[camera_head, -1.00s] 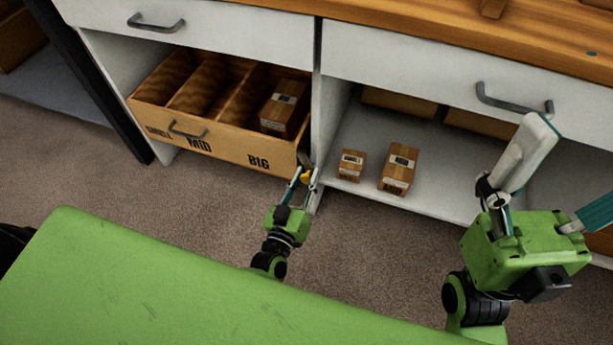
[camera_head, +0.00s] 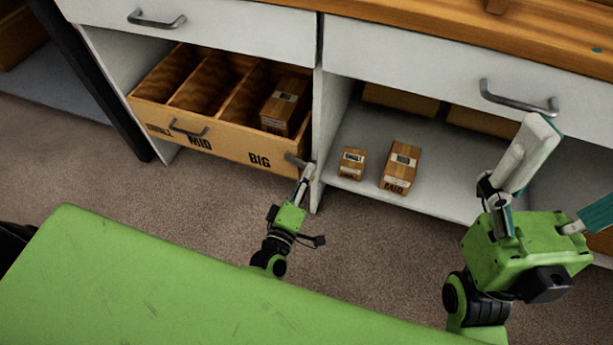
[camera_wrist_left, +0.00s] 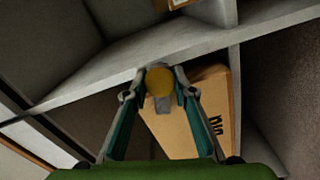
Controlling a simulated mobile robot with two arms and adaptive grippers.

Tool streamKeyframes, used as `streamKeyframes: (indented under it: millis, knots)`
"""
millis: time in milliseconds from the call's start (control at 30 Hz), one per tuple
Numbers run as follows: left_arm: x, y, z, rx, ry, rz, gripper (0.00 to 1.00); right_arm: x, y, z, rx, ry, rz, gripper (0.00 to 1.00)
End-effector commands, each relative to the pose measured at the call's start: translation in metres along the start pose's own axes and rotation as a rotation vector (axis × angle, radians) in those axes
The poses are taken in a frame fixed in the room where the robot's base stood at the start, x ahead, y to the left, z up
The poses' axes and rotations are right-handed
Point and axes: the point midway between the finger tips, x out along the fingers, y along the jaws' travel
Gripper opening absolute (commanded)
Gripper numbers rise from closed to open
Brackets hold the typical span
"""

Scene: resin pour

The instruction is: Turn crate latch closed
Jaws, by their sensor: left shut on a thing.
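The wooden crate (camera_head: 225,145), marked MID and BIG on its front, sits in the left bay of the cabinet. The grey latch (camera_head: 295,160) is at its right front corner, beside the cabinet's upright divider. My left gripper (camera_head: 308,170) reaches up to this corner and is shut on the latch. In the left wrist view, the latch's round yellow knob (camera_wrist_left: 159,82) is between the fingertips, with a grey part below it. The fingers partly hide the latch in the head view. My right gripper (camera_head: 575,165) is raised at the right, open and empty, its right finger cut by the edge.
A wooden box (camera_head: 285,107) stands in the crate's right compartment. A small box (camera_head: 352,163) and a larger box marked MID (camera_head: 400,168) stand on the right shelf (camera_head: 440,195). Drawer handles (camera_head: 157,20) project above. The carpet before the cabinet is clear.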

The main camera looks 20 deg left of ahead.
Motion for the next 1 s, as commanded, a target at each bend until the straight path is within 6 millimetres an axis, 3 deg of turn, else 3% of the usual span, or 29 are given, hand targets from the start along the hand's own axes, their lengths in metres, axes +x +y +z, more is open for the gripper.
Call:
streamKeyframes:
  millis: [400,1000]
  knots:
    - [-0.0002,-0.0019,-0.0004,-0.248,0.001,0.000,0.00,-0.0074,0.0000,0.0016,0.000,0.000,0.000,0.88]
    - [-0.0003,-0.0019,-0.0006,-0.310,0.002,-0.001,0.00,-0.0084,0.0000,0.0018,0.000,0.000,0.000,0.88]
